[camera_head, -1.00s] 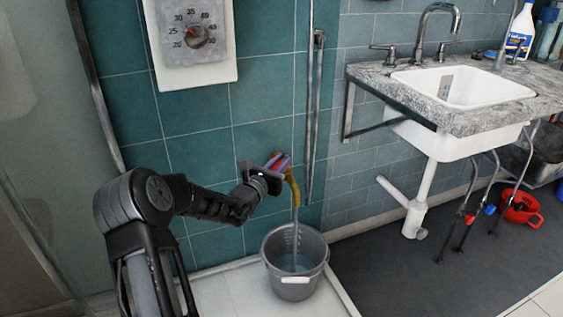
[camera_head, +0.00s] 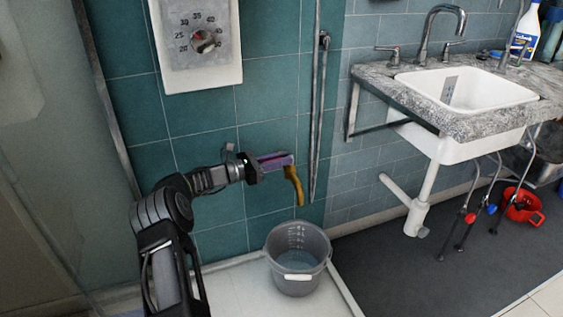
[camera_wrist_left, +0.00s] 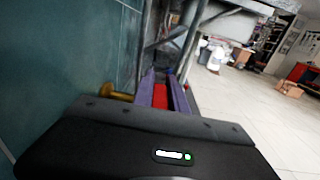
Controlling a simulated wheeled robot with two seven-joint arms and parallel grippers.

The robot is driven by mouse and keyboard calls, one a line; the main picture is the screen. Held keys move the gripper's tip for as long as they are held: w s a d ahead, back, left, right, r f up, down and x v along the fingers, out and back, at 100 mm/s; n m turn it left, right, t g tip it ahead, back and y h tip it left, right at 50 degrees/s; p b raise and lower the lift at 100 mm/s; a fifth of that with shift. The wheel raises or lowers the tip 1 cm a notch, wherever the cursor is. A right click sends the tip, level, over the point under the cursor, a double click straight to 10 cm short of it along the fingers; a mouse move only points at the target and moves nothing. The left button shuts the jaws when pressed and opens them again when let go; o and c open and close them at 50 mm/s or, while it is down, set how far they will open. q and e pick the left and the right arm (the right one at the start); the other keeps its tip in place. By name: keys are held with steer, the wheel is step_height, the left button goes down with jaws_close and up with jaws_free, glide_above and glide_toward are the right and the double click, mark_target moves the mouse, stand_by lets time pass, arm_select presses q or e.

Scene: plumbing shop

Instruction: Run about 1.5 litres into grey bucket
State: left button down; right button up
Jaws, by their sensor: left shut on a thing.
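The grey bucket (camera_head: 297,244) stands upright on the white shower tray, with some water visible inside and level marks on its inner wall. A brass tap spout (camera_head: 293,188) points down above the bucket, and no stream shows under it. My left gripper (camera_head: 276,160) is at the top of the tap. In the left wrist view its purple fingers are shut on a red tap lever (camera_wrist_left: 160,97), with a brass part of the tap (camera_wrist_left: 118,93) beside them. The fingers and the viewing angle hide most of the tap body. My right gripper is not in view.
A shower control panel (camera_head: 196,42) hangs on the green tiled wall above my left arm. A sink (camera_head: 466,88) in a stone counter (camera_head: 440,118) stands to the right, with pipes below. A red container (camera_head: 522,206) lies under it. The dark floor between is clear.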

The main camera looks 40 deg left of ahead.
arm_select(q)
steer(key=shift+a+m+h, duration=0.1)
steer(key=shift+m+h, duration=0.2)
steer(key=shift+h, duration=0.1)
steer(key=shift+r+g, duration=0.1)
steer(key=shift+g, duration=0.2)
steer(key=c, duration=1.3)
jaws_free()
steer(key=shift+w, duration=0.1)
steer(key=shift+c, duration=0.2)
steer(key=p+v, duration=0.1)
steer(key=v, duration=0.7)
